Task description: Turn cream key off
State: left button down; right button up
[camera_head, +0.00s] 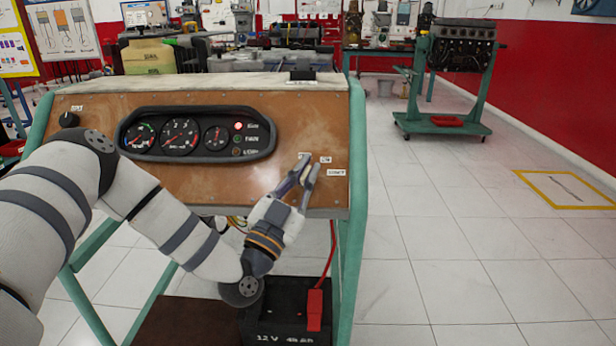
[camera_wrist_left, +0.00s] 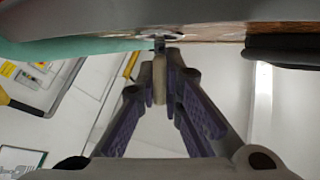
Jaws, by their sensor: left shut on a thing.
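The key's place is on the right part of the brown panel (camera_head: 200,92), among small white labels (camera_head: 336,173). My left gripper (camera_head: 306,168) reaches up to that spot and hides most of it in the head view. In the left wrist view, my left gripper (camera_wrist_left: 165,75) is shut on the cream key (camera_wrist_left: 160,75), a thin pale piece between the fingertips. The key meets a dark fitting at the panel face. My right gripper is in neither view.
The panel carries a gauge cluster (camera_head: 195,134) with one red lamp lit, and a black knob (camera_head: 68,120). A battery (camera_head: 285,325) with a red terminal cover (camera_head: 314,310) stands below. An engine stand (camera_head: 445,125) is at the back right.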

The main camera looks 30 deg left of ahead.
pick_arm(q)
jog(key=n+y, duration=0.2)
jog(key=y, duration=0.1)
jog(key=n+y+b, duration=0.1)
jog(key=n+y, duration=0.2)
jog(key=shift+f+n+g, duration=0.2)
jog(key=shift+n+g, duration=0.1)
jog(key=shift+g, duration=0.1)
jog(key=n+g+y+b, duration=0.1)
jog(key=n+y, duration=0.1)
jog(key=y, duration=0.1)
jog(key=shift+n, duration=0.4)
jog(key=shift+r+n+g+y, duration=0.1)
jog(key=shift+n+g+y, duration=0.45)
jog(key=shift+y, duration=0.35)
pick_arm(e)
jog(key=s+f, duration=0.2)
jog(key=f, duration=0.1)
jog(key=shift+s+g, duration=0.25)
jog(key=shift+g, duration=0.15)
pick_arm(q)
jog(key=c, duration=1.7)
grip_release()
jog(key=shift+r, duration=0.1)
jog(key=v, duration=1.2)
